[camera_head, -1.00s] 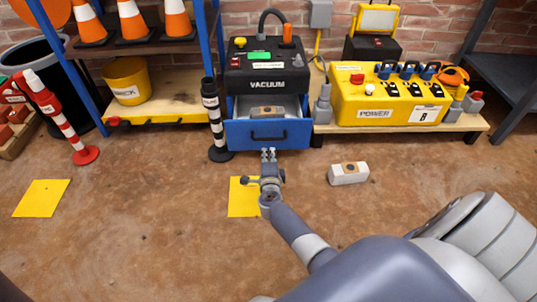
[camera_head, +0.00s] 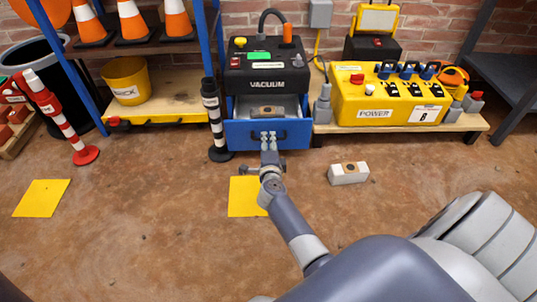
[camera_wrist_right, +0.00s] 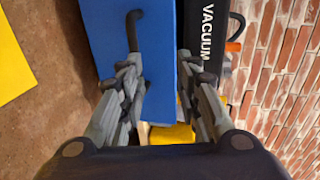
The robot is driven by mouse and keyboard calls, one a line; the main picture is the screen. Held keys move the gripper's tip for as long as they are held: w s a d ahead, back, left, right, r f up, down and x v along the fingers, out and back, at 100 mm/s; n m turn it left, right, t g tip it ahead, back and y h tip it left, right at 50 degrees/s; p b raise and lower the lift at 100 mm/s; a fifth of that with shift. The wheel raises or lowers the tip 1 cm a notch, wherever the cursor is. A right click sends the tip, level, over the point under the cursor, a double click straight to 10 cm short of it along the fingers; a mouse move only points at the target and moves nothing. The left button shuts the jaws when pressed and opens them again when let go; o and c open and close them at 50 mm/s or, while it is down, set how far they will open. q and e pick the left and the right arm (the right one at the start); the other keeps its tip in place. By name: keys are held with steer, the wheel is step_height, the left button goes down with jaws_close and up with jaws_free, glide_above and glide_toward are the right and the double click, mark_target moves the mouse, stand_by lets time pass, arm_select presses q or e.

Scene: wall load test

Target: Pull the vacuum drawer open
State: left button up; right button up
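The black vacuum unit (camera_head: 267,68) stands at the back centre, labelled VACUUM. Its blue drawer (camera_head: 240,138) juts out, and a grey block with a brown top (camera_head: 268,111) lies inside. My right gripper (camera_head: 268,135) is at the drawer front, with its fingertips over the dark handle (camera_head: 282,134). In the right wrist view the right gripper (camera_wrist_right: 157,80) is open, its fingers apart in front of the blue drawer front (camera_wrist_right: 160,45). Part of the handle (camera_wrist_right: 132,30) shows near the left fingertip; contact is unclear. My left gripper is not in view.
A yellow power box (camera_head: 390,100) stands right of the vacuum on a low pallet. A black-and-white post (camera_head: 213,120) stands close left of the drawer. A grey block (camera_head: 348,173) lies on the floor to the right. Floor in front is mostly clear, with yellow squares (camera_head: 41,198).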

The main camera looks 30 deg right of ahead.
steer(key=shift+r, duration=2.35)
steer(key=shift+c, duration=0.2)
